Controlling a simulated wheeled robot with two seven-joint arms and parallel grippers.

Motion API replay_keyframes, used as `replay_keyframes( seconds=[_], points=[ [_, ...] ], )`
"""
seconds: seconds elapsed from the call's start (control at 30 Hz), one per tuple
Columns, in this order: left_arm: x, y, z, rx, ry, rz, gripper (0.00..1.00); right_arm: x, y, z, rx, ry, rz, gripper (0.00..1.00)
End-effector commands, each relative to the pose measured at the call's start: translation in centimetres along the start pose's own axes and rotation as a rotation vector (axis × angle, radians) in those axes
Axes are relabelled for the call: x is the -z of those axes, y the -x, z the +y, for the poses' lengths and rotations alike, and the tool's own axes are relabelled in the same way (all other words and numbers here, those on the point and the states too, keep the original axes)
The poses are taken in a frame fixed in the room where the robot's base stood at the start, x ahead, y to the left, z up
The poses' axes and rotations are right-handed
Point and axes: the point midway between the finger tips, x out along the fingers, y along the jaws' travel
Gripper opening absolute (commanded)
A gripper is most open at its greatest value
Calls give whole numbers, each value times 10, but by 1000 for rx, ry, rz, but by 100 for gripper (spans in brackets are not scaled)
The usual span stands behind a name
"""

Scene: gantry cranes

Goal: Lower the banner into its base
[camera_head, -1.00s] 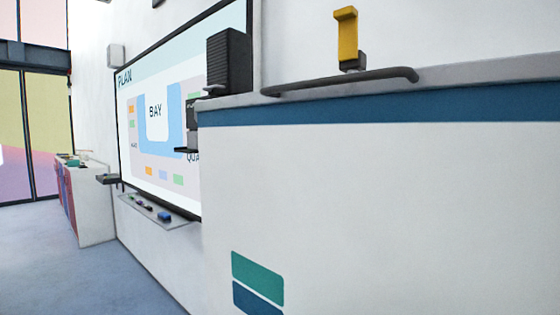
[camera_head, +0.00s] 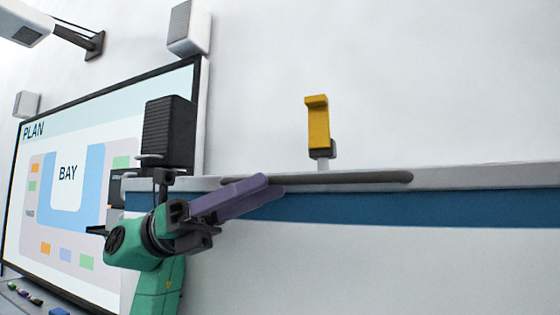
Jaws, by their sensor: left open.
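I cannot make out a banner or its base for certain in the head view. My left gripper (camera_head: 272,187) is on a green arm that comes up from the lower left. Its purple fingers point right, in front of the ledge's front edge, and are open with nothing visible between them. The fingers hide part of the ledge and of a dark grey bar. My right gripper is not in view.
A pale ledge (camera_head: 450,177) with a blue band (camera_head: 420,210) runs across the right. A dark grey bar (camera_head: 370,180) and an upright yellow piece (camera_head: 318,125) are at it. A black ribbed box (camera_head: 168,130) stands left, before the plan board (camera_head: 110,140).

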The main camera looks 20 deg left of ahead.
Motion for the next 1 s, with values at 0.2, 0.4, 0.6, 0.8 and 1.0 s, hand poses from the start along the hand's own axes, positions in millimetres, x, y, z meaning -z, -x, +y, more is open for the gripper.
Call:
replay_keyframes(
  seconds=[0.2,0.4,0.6,0.8,1.0],
  points=[
    [-2,-36,0,1,3,-1,45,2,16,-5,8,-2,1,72],
    [0,-39,0,0,2,-1,45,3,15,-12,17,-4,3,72],
    [0,-38,0,0,2,-1,0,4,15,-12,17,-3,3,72],
    [0,-38,0,0,2,-2,0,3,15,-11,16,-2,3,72],
    [0,-38,0,0,2,-2,0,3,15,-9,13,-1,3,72]
  ],
)
